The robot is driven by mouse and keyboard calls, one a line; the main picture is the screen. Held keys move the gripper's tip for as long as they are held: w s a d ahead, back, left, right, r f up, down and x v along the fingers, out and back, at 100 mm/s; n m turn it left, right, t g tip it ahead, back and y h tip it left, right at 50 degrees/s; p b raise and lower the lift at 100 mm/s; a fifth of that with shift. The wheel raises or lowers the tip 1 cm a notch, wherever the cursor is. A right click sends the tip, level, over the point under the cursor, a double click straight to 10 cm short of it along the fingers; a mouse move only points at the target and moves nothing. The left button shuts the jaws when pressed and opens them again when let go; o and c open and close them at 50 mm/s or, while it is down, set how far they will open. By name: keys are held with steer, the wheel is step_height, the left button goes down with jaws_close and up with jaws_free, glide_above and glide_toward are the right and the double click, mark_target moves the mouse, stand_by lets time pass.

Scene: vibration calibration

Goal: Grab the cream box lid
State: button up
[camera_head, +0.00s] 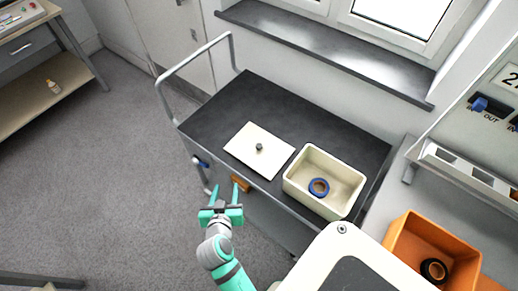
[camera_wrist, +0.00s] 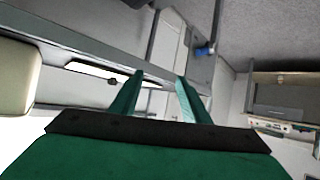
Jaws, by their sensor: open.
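The cream box lid (camera_head: 245,141) lies flat on the dark top of a cart, with a small dark knob (camera_head: 259,147) at its middle. My gripper (camera_head: 224,187) is open and empty, in front of the cart's near edge and apart from the lid. In the wrist view, my gripper (camera_wrist: 160,76) has its fingers spread. The lid (camera_wrist: 90,70) shows there edge-on, left of the fingers, and part of the box (camera_wrist: 18,75) is at the left edge.
The cart (camera_head: 213,122) has a raised grey handle (camera_head: 193,56) at its left end. An orange bin (camera_head: 400,250) with a dark ring (camera_head: 434,270) is at the lower right. A window sill (camera_head: 320,50) lies behind the cart. The cart top left of the lid is clear.

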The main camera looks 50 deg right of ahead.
steer(key=d+r+m+g+h, duration=0.1)
steer(key=d+r+m, duration=0.1)
steer(key=d, duration=0.1)
steer(key=w+d+r+m+g+h, duration=0.1)
steer(key=d+r+m+g, duration=0.1)
steer(key=d, duration=0.2)
steer(key=d+r+m+g, duration=0.1)
steer(key=d+r+m, duration=0.1)
steer(key=d, duration=0.1)
steer(key=shift+w+d+r+g+h, duration=0.15)
steer(key=shift+d+r+g+h, duration=0.15)
steer(key=shift+h, duration=0.1)
glide_toward(259, 146)
steer(key=x, duration=0.3)
steer(key=shift+w+f, duration=0.1)
steer(key=shift+w, duration=0.2)
steer(key=x, duration=0.4)
steer(key=shift+s, duration=0.3)
steer(key=shift+w+d+f, duration=0.15)
steer(key=shift+d+f, duration=0.05)
steer(key=shift+d, duration=0.35)
jaws_close()
